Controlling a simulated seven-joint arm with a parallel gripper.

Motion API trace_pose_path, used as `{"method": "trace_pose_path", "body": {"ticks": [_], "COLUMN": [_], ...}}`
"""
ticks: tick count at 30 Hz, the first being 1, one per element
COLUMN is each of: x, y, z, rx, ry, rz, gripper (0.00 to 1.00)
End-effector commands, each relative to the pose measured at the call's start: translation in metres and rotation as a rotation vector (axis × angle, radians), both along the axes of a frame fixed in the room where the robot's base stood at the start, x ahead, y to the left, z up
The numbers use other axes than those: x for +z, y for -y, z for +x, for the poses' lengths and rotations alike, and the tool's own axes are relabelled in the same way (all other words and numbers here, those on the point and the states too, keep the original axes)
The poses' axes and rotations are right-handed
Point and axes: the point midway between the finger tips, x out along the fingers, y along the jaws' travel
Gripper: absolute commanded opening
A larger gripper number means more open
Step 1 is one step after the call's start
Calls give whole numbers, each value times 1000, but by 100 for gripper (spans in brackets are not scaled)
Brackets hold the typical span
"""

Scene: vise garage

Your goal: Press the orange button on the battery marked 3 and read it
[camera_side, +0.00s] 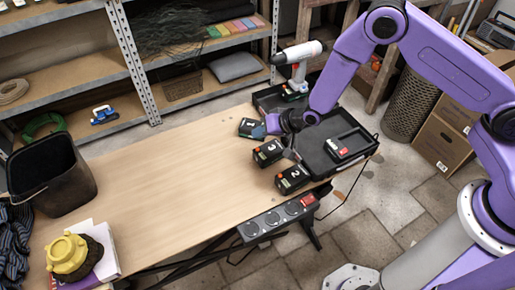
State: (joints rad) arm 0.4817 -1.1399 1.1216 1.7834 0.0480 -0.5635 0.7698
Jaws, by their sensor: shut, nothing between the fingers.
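The battery marked 3 (268,152) is a black block on the wooden workbench, near its right end. An orange-red spot shows on it, but the button and any lights are too small to read. My gripper (288,152) is shut and empty, low beside the right side of this battery. I cannot tell whether its fingertips touch it. The battery marked 2 (292,179) lies just in front. Another battery (252,128), its number unclear, lies behind. The battery marked 1 (343,146) sits in a black open case (322,158) to the right.
A white and grey drill (298,66) stands behind my gripper. A black bin (50,175) and a yellow object (67,253) stand at the left. The bench middle (170,190) is clear.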

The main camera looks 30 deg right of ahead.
Motion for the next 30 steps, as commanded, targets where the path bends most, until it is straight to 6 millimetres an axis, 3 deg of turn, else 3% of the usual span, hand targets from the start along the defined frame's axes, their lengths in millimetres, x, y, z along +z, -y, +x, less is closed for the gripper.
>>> {"method": "trace_pose_path", "body": {"ticks": [6, 11, 30], "x": [-24, -33, -35], "y": [0, 0, 0], "z": [0, 0, 0], "rx": [0, 1, 0], "ry": [-1, 0, 0], "rz": [-1, -1, 0], "gripper": [0, 0, 0]}}
